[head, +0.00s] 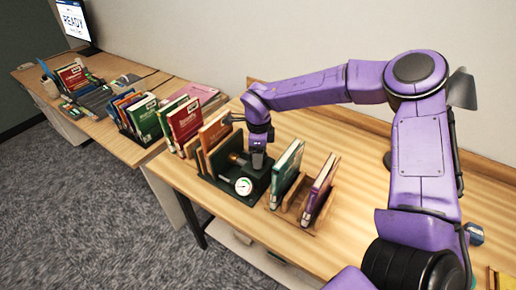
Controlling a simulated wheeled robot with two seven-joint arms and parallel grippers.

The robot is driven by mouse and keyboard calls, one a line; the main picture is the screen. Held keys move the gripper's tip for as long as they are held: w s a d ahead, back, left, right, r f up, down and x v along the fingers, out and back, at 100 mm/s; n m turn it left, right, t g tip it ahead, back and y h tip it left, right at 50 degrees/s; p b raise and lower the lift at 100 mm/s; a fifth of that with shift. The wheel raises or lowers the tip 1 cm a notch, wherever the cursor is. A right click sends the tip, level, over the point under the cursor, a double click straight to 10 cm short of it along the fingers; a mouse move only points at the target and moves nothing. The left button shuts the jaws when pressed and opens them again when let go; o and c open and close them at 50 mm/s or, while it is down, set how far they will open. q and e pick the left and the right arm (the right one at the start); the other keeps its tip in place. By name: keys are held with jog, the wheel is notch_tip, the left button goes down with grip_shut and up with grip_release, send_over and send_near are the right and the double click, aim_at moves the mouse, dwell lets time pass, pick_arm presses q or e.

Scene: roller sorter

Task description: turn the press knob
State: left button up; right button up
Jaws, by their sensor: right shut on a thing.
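The dark green press (224,181) stands on the light wooden table, with a white round dial gauge (243,186) on its front. A brass-coloured part (237,158) of the press shows just left of my right gripper. My right gripper (258,160) reaches down over the press from above and is shut on the press knob. The fingers and wrist hide most of the knob, so its angle cannot be seen. My left gripper is not in view.
Books in a wooden rack (289,209) stand close to the right of the press. More books (184,121) stand at its left. A second desk (120,148) with books and a monitor (74,19) lies at the far left. Bare table (345,130) lies behind the rack.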

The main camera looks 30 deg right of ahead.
jog(key=shift+n+p, duration=0.3)
jog(key=shift+n, duration=0.2)
jog(key=o, duration=1.1)
jog(key=shift+c, duration=0.2)
notch_tip(320, 180, up, 11)
jog(key=b, duration=0.2)
jog(key=shift+f, duration=0.2)
